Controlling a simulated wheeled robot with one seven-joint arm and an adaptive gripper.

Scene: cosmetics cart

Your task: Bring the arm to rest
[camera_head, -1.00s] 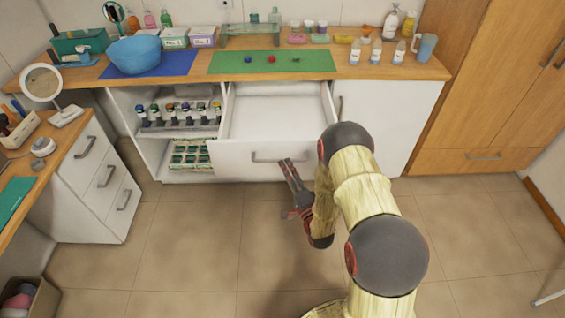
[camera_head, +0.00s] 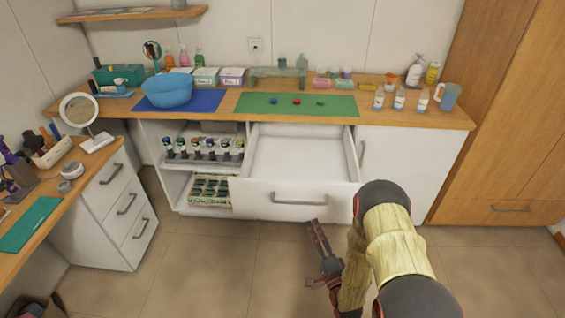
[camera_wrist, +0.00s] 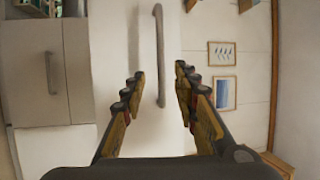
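My gripper (camera_head: 318,240) is in front of the open drawer (camera_head: 297,199), below its handle, in the head view. In the wrist view my gripper (camera_wrist: 160,85) shows its two fingers wide apart with nothing between them. The drawer's handle (camera_wrist: 159,55) lies beyond the fingertips, and I see no contact. The drawer is pulled out and its visible inside is empty. My arm comes up from the lower right of the head view and is bent.
The counter (camera_head: 420,117) holds a blue bowl (camera_head: 168,91), a green mat (camera_head: 340,104) with small round items, and bottles. An open shelf (camera_head: 204,165) with bottles is left of the drawer. A side cabinet (camera_head: 122,205) stands at left. The floor (camera_head: 220,270) in front is clear.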

